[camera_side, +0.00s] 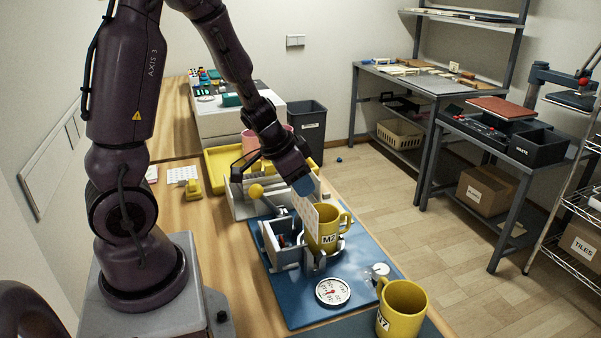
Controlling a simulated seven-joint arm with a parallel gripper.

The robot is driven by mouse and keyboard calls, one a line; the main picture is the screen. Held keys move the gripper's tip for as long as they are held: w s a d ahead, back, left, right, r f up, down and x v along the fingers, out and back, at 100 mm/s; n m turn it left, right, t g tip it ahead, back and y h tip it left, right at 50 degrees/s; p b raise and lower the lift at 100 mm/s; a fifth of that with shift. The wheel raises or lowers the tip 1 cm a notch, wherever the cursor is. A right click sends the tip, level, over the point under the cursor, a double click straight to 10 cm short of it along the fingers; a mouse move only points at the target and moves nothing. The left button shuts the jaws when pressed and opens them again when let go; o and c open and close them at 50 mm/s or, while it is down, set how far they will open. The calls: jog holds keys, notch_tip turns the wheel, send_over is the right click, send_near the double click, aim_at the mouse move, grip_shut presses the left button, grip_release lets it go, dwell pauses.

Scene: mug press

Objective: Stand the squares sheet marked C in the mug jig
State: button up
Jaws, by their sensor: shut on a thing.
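My gripper (302,187) is shut on the top edge of a pale sheet (305,208). The sheet hangs upright just left of the yellow mug marked M2 (328,239). Its marking and pattern are too small to read. The M2 mug stands in the mug jig (290,257), a grey fixture on a blue base plate. The sheet's lower edge is close to the jig and the mug wall; I cannot tell whether it touches either.
A second yellow mug (402,308) stands at the front right, near a round dial (333,291). Patterned sheets (182,174) and a yellow tray (228,160) lie farther back on the bench.

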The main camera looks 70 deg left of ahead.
aim_at(303, 204)
jog(key=shift+f, duration=2.35)
jog(key=o, duration=1.4)
jog(key=shift+o, duration=0.2)
jog(key=shift+r, duration=2.95)
